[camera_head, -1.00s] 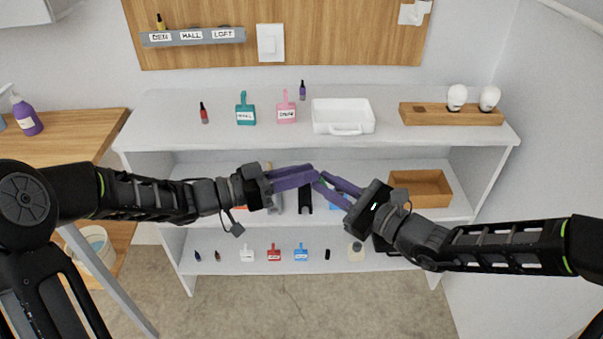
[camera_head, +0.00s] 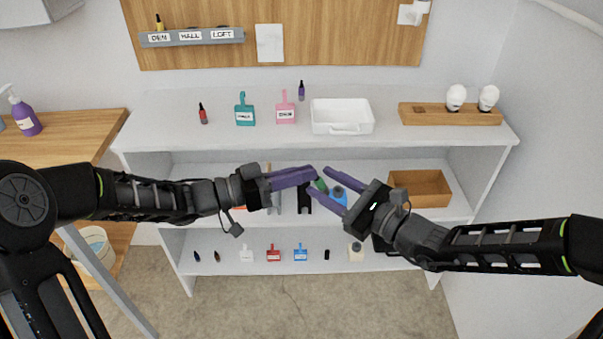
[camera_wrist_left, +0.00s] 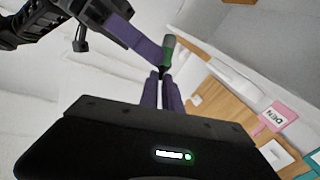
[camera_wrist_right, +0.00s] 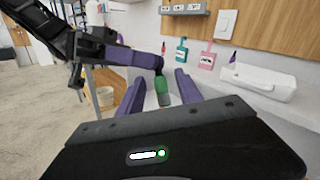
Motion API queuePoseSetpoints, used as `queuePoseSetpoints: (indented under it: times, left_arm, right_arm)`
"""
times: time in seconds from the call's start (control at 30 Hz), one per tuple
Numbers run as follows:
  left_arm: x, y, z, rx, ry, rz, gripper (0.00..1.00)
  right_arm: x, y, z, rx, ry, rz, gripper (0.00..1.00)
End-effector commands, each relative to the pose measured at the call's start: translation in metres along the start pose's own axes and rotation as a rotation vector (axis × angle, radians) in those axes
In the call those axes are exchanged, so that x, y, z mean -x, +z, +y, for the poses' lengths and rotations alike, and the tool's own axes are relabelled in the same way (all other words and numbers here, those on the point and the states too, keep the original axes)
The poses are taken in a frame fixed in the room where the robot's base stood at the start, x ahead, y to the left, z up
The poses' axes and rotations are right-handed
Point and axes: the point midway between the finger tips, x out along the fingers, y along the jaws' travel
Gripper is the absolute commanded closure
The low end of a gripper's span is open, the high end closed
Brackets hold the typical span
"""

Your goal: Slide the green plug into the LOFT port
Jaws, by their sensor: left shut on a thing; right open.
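The green plug (camera_head: 320,185) is at the tips of my left gripper (camera_head: 313,174), which is shut on it. In the left wrist view the green plug (camera_wrist_left: 168,48) stands out beyond the closed fingers, its dark end between them. My right gripper (camera_head: 335,188) is open, its fingers apart on the right of the plug; in the right wrist view the green plug (camera_wrist_right: 162,88) shows between and beyond its fingers. The LOFT port is on the grey strip (camera_head: 205,37) on the wooden board, at the right-hand label (camera_head: 222,34). A yellow plug (camera_head: 159,22) stands at the DEN end.
The white shelf (camera_head: 400,135) below the board holds a red plug (camera_head: 203,113), a teal tag (camera_head: 244,110), a pink tag (camera_head: 285,107), a purple plug (camera_head: 301,90), a white tray (camera_head: 342,128) and a wooden block (camera_head: 450,115). The air before the strip is clear.

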Motion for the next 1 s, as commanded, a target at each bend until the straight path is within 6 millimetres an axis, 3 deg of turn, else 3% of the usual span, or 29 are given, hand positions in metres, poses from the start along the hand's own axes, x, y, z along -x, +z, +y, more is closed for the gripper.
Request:
queuePoseSetpoints:
  times: [0.37, 0.8, 1.0]
  left_arm:
    - [0.000, 0.000, 0.000, 0.000, 0.000, 0.000, 1.00]
    - [0.000, 0.000, 0.000, 0.000, 0.000, 0.000, 1.00]
    - [0.000, 0.000, 0.000, 0.000, 0.000, 0.000, 1.00]
  right_arm:
    - [0.012, -0.001, -0.001, 0.003, -0.002, 0.002, 0.58]
    - [0.095, -0.001, -0.001, 0.001, -0.003, 0.005, 0.58]
    - [0.117, -0.001, 0.000, 0.001, -0.001, 0.002, 0.58]
